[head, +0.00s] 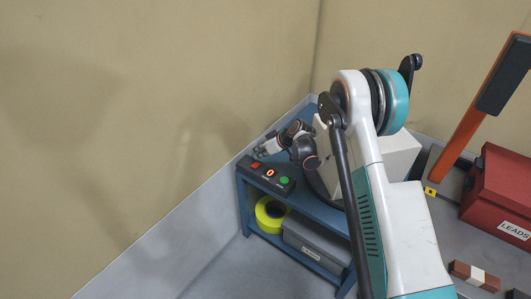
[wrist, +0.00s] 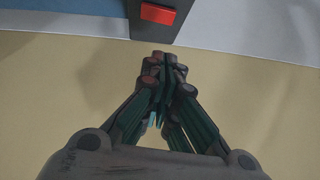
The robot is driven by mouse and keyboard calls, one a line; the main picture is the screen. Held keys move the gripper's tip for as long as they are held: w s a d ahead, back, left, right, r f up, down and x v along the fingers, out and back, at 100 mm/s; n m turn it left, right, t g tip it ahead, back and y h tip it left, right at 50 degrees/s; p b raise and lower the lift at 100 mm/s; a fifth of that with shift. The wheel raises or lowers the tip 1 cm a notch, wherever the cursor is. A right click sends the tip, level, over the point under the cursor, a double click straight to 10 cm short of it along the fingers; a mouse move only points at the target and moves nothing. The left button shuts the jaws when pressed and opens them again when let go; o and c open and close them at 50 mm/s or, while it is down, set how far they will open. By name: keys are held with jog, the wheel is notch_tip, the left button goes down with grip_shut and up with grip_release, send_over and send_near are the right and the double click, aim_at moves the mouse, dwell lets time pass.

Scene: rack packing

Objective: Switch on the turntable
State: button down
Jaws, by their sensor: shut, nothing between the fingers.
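A black control box (head: 264,176) sits on the top of a blue shelf unit, near its left front edge. It has a red button (head: 256,165), a lit orange "0" in the middle and a green button (head: 285,181). The turntable is probably the dark round edge (head: 315,184) under a pale block (head: 400,154); my arm hides much of both. My gripper (head: 260,151) is shut and empty, above and behind the box's red end. In the wrist view my fingertips (wrist: 162,60) are together, just below the red button (wrist: 158,14), apparently apart from it.
The blue shelf (head: 243,195) holds a yellow-green roll (head: 266,222) and a grey case (head: 312,245) on its lower level. A beige wall stands close behind. At right are a red "LEADS" box (head: 495,190), an orange and black bar (head: 470,125) and a small brown-white block (head: 474,275).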

aim_at(258, 165)
jog(key=f+b, duration=0.1)
jog(key=f, duration=0.1)
jog(key=a+f+b, duration=0.1)
jog(key=f, duration=0.1)
jog(key=shift+f, duration=0.4)
jog(key=shift+s+a+f+t, duration=0.1)
jog(key=shift+f+t, duration=0.2)
jog(key=shift+w+d+r, duration=0.15)
jog(key=shift+w+d, duration=0.35)
jog(key=shift+w, duration=0.15)
